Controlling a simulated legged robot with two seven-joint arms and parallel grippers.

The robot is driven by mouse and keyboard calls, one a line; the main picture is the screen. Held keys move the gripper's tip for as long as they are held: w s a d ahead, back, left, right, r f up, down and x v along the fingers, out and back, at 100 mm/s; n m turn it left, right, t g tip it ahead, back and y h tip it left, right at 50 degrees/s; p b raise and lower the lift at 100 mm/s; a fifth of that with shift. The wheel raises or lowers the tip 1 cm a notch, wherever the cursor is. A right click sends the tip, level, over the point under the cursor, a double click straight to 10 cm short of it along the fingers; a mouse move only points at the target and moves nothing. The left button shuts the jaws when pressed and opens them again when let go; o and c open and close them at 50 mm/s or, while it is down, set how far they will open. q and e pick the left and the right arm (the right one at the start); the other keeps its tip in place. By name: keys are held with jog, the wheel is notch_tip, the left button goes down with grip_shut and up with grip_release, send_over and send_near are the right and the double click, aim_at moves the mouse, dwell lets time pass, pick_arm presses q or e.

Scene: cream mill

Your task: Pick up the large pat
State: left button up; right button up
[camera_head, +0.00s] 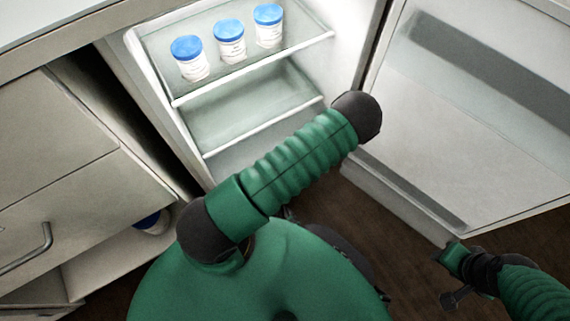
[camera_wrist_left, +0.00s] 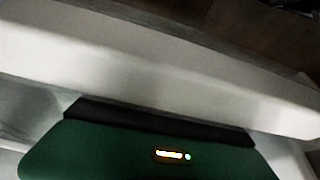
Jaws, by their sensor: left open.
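I cannot make out a pat in either view. In the head view my left arm crosses the middle, and its far end is a dark rounded joint; its jaws are not visible there. In the left wrist view my left gripper (camera_wrist_left: 160,115) shows as a green body with a black front edge and a small light, close to a pale bar. It is open, with nothing seen in it. My right gripper (camera_head: 453,278) is low at the right in the head view, below the open door; its jaw state is unclear.
An open fridge (camera_head: 258,57) holds three white jars with blue lids (camera_head: 230,40) on its upper shelf; the lower shelf (camera_head: 255,115) looks empty. Its open door (camera_head: 470,120) fills the right. Cabinets (camera_head: 60,180) stand left, with another blue-and-white item (camera_head: 152,222) low down.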

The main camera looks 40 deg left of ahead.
pick_arm(q)
jog(key=shift+a+f, duration=0.25)
jog(key=shift+f, duration=0.2)
jog(key=shift+c, duration=0.2)
jog(key=c, duration=1.4)
